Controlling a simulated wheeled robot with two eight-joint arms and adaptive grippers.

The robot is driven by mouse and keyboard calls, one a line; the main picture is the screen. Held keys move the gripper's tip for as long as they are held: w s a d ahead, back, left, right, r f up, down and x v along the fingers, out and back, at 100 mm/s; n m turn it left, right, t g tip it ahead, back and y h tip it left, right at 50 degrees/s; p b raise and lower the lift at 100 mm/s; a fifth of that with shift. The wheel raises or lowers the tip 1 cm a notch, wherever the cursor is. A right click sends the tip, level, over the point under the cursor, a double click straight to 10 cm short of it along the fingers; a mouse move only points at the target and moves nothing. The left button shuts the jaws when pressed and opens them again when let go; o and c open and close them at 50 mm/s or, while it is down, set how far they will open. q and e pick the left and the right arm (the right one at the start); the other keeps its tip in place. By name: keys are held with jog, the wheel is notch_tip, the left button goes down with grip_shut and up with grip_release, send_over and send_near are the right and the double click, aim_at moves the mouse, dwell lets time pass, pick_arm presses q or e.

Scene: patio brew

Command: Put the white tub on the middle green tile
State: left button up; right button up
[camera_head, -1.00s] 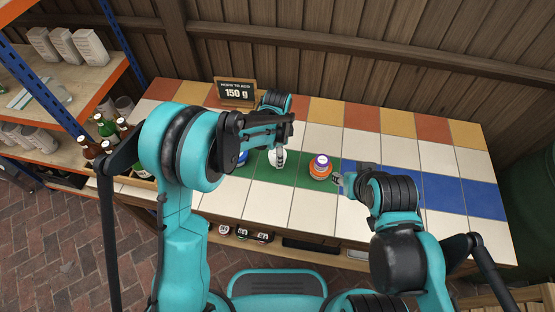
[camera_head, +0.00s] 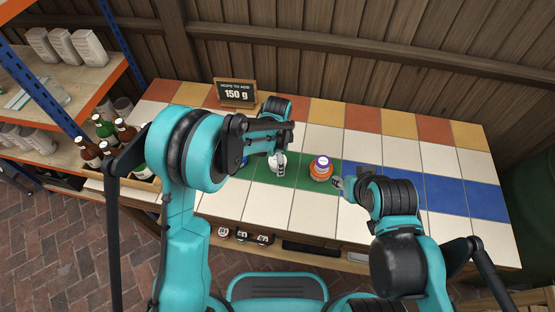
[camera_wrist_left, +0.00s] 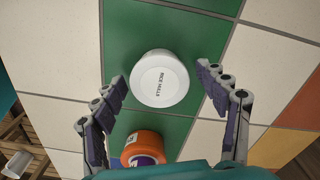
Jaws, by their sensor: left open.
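The white tub (camera_wrist_left: 160,78), its lid lettered "RICE HULLS", stands on a green tile (camera_wrist_left: 140,30) in the left wrist view. In the head view the tub (camera_head: 277,164) is partly hidden by my left gripper (camera_head: 279,156). Its tile looks like the middle one of the green stretch, next to the tile with the orange tub. My left gripper (camera_wrist_left: 163,82) is open, its fingers spread on both sides of the tub with gaps visible. My right gripper (camera_head: 338,183) is low beside the orange tub; its jaws are too small to read.
The orange tub with a purple-and-white lid (camera_head: 321,169) stands close on the right. A blue item (camera_head: 244,160) is mostly hidden behind my left arm. A "150 g" sign (camera_head: 236,93) stands at the back. Bottles (camera_head: 105,128) stand at left. The blue tiles (camera_head: 440,192) are clear.

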pick_arm(q)
jog(key=s+a+r+n+t+p, duration=0.1)
jog(key=a+r+n+p, duration=0.1)
jog(key=r, duration=0.7)
jog(key=s+a+r+n+p, duration=0.1)
jog(key=s+a+r+p, duration=0.15)
jog(key=r, duration=0.65)
jog(key=s+a+r+n+t, duration=0.2)
jog(key=s+a+n+t, duration=0.1)
jog(key=s+a+n, duration=0.3)
jog(key=s+a+r+n+t, duration=0.3)
jog(key=s+a+n, duration=0.3)
jog(key=s, duration=0.3)
jog(key=shift+a+n+b, duration=0.35)
jog(key=shift+a+n, duration=0.05)
jog(key=shift+a, duration=0.25)
